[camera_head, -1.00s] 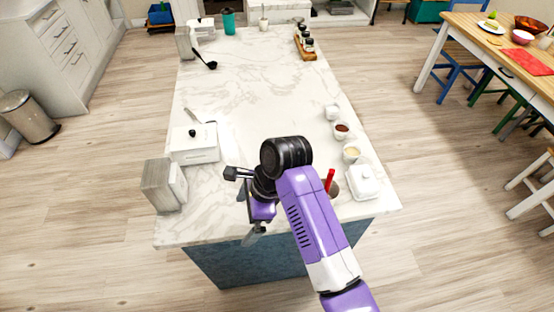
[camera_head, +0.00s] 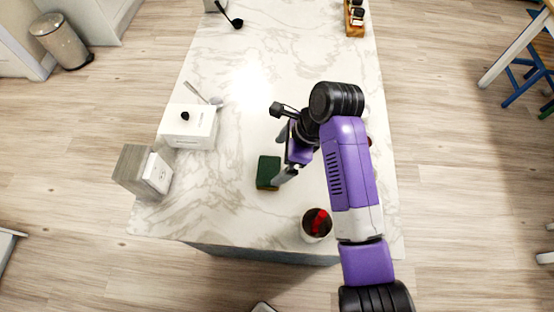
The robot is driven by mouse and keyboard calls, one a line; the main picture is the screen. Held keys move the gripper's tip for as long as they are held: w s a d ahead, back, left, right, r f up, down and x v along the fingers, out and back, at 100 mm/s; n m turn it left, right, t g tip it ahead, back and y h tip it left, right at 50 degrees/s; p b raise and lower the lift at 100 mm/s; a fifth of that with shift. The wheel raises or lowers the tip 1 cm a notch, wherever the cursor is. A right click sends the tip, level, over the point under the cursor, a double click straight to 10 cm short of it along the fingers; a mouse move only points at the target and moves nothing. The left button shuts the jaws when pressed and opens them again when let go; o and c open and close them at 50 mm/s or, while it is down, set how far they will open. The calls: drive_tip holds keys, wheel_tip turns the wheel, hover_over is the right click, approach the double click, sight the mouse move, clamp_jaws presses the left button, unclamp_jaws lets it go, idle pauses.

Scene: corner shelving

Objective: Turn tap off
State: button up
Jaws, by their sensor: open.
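No tap shows in the camera view. My gripper (camera_head: 283,158) is over the front part of the marble island, seen from above, with its fingers apart. One finger is close to a dark green sponge-like block (camera_head: 268,172) on the counter; I cannot tell whether they touch. My purple arm hides part of the counter's right side.
A bin (camera_head: 60,41) stands at left. Wood floor is open on both sides.

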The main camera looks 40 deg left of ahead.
sight(270, 170)
drive_tip(key=x, duration=0.3)
drive_tip(key=p+x, duration=0.1)
drive_tip(key=x, duration=0.3)
drive_tip(key=shift+s+d+f, duration=0.15)
drive_tip(key=shift+d+f, duration=0.05)
drive_tip(key=c, duration=1.3)
wheel_tip(270, 170, up, 20)
drive_tip(key=shift+r, duration=0.1)
drive_tip(key=shift+s, duration=0.15)
